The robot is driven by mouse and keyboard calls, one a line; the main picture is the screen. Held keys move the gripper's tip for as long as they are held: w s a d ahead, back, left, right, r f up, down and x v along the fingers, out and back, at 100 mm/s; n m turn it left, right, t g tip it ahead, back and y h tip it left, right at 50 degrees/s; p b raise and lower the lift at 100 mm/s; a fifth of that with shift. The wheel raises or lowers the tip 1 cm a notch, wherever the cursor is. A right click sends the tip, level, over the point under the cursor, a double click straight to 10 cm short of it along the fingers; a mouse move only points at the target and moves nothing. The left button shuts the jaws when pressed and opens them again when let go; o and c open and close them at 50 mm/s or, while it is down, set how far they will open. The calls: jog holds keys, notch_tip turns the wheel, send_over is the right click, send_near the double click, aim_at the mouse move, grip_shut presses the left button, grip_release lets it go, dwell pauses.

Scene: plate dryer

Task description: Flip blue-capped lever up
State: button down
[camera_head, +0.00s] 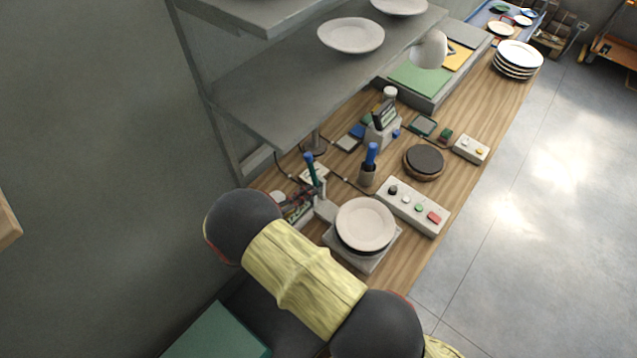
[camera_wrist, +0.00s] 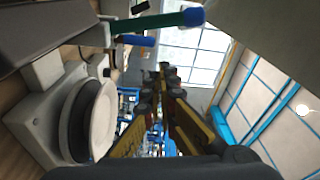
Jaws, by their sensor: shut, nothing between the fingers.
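The lever (camera_head: 312,170) has a dark green shaft and a blue cap. In the head view it stands roughly upright, slightly tilted, beside the plate station. In the wrist view the same green shaft (camera_wrist: 155,21) runs across the top, with its blue cap (camera_wrist: 194,16) at the right end. My gripper (camera_wrist: 164,72) is shut and empty in the wrist view, apart from the lever, which lies above it in that picture.
A white plate (camera_head: 366,222) sits on the station right of the lever. A button box (camera_head: 412,206) and a round dark disc (camera_head: 425,161) are on the wooden counter. A grey shelf (camera_head: 300,95) overhangs the back.

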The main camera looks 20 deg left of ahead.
jog(key=v, duration=0.3)
jog(key=shift+s, duration=0.15)
dwell(0.6)
